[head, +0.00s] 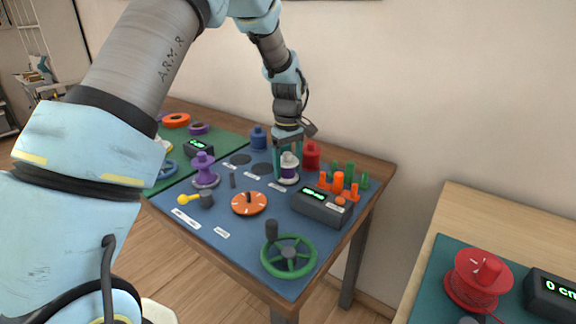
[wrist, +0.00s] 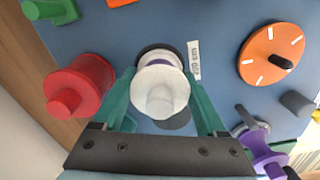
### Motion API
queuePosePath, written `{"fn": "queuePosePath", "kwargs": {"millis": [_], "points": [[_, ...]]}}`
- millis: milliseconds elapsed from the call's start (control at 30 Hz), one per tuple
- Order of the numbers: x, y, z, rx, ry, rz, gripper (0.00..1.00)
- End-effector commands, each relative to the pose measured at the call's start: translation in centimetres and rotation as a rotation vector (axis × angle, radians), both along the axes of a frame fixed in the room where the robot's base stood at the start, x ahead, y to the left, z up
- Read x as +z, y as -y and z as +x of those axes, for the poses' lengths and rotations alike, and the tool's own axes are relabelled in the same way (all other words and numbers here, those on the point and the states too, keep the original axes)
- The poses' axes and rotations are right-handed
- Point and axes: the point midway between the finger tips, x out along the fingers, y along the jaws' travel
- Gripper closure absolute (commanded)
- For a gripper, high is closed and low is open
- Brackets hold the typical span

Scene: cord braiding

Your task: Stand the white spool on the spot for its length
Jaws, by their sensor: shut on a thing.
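The white spool (wrist: 160,88), with a purple band around it, is between the fingers of my gripper (wrist: 163,100) in the wrist view. In the head view the spool (head: 289,168) is upright and my gripper (head: 288,150) is shut on it from above. It is over or on a dark round spot at the back right of the blue mat (head: 222,210); I cannot tell whether its base touches. A label reading about 20 cm (wrist: 195,60) lies beside that spot. Two other dark spots (head: 262,169) lie to its left in the head view.
A red spool (wrist: 78,88) stands close beside my gripper. A blue spool (head: 258,138) and a purple spool (head: 205,170) stand on the mat. An orange dial (head: 249,203), a green handwheel (head: 288,257) and a display box (head: 322,207) are nearer the front.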

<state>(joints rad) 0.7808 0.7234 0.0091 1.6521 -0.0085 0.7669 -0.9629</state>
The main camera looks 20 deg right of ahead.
Motion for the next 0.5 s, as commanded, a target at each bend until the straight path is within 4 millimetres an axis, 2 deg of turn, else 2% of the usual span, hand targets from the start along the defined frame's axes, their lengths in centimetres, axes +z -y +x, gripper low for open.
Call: {"fn": "queuePosePath", "kwargs": {"millis": [200, 233, 433, 500], "points": [[-0.34, 0.01, 0.00, 0.000, 0.000, 0.000, 0.75], [-0.29, 0.02, 0.00, 0.000, 0.000, 0.000, 0.24], [-0.24, 0.01, 0.01, 0.000, 0.000, 0.000, 0.01], [-0.24, 0.01, 0.01, 0.000, 0.000, 0.000, 0.00]]}}
